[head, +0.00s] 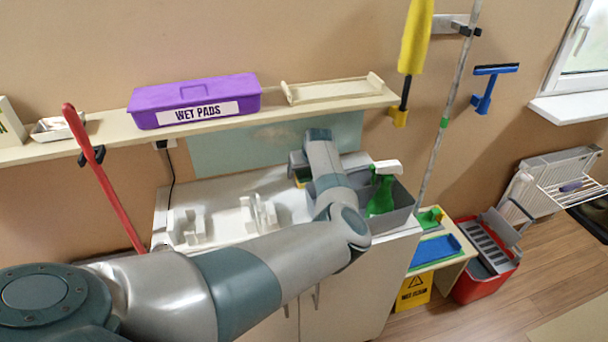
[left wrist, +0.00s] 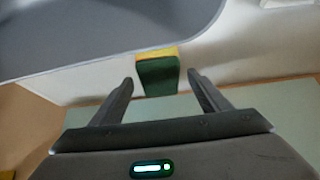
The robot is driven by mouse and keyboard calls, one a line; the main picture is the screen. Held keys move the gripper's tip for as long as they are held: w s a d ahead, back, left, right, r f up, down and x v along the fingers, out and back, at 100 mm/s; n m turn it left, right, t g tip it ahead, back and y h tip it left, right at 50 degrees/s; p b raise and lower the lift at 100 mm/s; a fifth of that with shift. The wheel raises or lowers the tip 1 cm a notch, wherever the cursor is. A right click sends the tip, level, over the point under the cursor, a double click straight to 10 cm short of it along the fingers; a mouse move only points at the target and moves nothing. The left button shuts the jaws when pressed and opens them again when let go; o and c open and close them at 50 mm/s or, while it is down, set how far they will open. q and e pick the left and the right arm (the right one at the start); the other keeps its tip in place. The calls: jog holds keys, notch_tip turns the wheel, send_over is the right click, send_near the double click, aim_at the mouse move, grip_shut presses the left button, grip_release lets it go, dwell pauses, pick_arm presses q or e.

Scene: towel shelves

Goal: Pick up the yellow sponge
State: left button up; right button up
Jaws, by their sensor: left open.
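The sponge (left wrist: 158,74) shows in the left wrist view as a dark green block with a yellow layer along its far edge. It stands on the white counter top (left wrist: 240,50), beside the grey bin (left wrist: 90,40). My left gripper (left wrist: 160,82) is open, with one finger on each side of the sponge and gaps between. I cannot tell how deep the fingers reach. In the head view the sponge is a small yellow and green patch (head: 302,182), mostly hidden by my left gripper (head: 298,168). My right gripper is not in view.
The grey bin (head: 398,218) holds a green spray bottle (head: 381,192). White racks (head: 258,214) stand left on the counter. Above is a shelf (head: 290,112) with a purple box (head: 195,98). A red-handled tool (head: 105,175) leans at the left.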

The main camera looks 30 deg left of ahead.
pick_arm(q)
jog(key=shift+f, duration=0.15)
dwell(0.3)
jog(key=c, duration=1.1)
jog(key=shift+c, duration=0.3)
jog(key=shift+r, duration=0.2)
